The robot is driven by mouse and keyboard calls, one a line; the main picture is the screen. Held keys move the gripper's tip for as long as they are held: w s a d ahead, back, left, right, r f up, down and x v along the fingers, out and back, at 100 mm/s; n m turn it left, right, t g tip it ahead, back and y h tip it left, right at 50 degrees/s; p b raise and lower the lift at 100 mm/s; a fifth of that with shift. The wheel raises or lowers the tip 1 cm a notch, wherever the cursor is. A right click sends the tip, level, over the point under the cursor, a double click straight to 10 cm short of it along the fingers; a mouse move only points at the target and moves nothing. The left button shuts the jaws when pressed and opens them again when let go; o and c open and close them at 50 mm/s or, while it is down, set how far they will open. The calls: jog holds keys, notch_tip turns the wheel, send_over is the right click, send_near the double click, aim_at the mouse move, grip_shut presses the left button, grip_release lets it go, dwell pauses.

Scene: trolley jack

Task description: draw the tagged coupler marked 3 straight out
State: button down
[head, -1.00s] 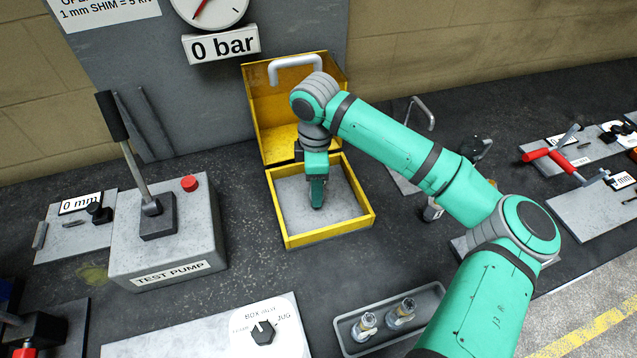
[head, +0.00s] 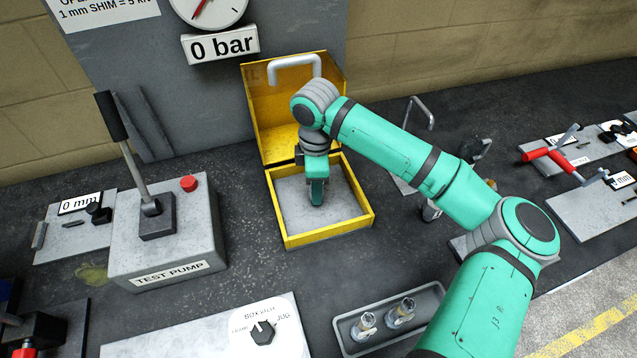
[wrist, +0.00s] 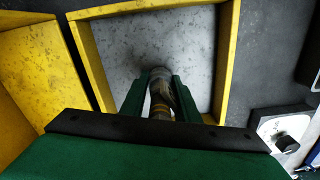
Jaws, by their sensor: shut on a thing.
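My gripper (head: 317,192) points down into the open yellow box (head: 328,240), over its grey floor. In the wrist view my gripper (wrist: 160,100) is shut on a dark metal coupler (wrist: 159,86) with a yellowish band, held between the two green fingers. The coupler's number and tag cannot be read. In the head view the fingers hide the coupler. I cannot tell whether its lower end touches the box floor. Two more couplers (head: 401,313) with pale tags stand in a grey tray at the front.
The box's raised lid (head: 270,110) stands behind my gripper. The test pump (head: 165,240) with its upright lever is to the left. A selector knob (head: 263,332) on a white plate is in front. Jigs with red handles (head: 550,160) are at the far right.

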jog(key=shift+r, duration=2.15)
jog(key=shift+r, duration=0.1)
jog(key=shift+r, duration=2.4)
jog(key=shift+s, duration=0.1)
